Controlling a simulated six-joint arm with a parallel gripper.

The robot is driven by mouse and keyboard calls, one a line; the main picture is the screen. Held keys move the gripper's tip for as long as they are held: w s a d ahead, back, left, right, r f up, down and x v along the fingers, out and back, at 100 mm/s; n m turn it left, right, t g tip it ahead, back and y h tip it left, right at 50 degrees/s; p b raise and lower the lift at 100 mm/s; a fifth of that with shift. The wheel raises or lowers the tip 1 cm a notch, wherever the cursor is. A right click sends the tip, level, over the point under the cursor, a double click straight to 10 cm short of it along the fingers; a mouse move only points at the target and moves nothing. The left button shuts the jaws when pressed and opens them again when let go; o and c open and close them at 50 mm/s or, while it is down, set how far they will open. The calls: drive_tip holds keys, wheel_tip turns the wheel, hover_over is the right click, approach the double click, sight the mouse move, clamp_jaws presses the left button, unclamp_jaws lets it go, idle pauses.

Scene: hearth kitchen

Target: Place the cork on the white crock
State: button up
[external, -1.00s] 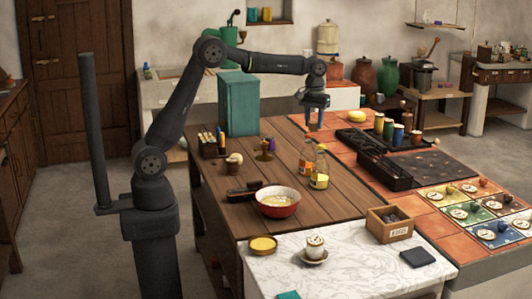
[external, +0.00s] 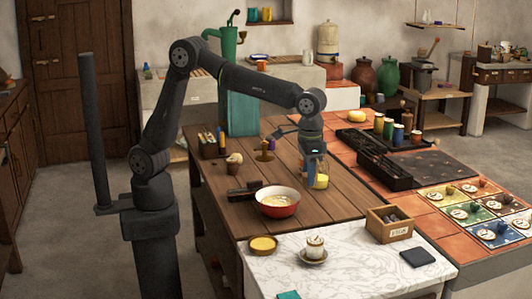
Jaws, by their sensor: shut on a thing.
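I cannot see the cork clearly anywhere. A small white pot (external: 314,241) stands upright on a saucer on the marble top, below my gripper in the picture. A large cream crock (external: 327,38) stands at the back. I cannot tell which of these is the white crock.
A red bowl (external: 278,203) sits on the wooden table (external: 235,225), left of my gripper. A black tray (external: 375,160) lies to the right. On the marble top (external: 350,265) are a yellow dish (external: 262,244), a wooden box (external: 389,224) and a dark square (external: 418,257).

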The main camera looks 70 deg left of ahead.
drive_tip(key=s+d+m, duration=0.3)
drive_tip(key=s+d, duration=0.4)
drive_tip(key=s, duration=0.3)
hover_over(315, 240)
wheel_tip(315, 240, down, 12)
drive_tip(key=shift+f, duration=2.05)
drive_tip(key=shift+f, duration=0.15)
drive_tip(key=o, duration=0.9)
drive_tip(key=shift+o, duration=0.2)
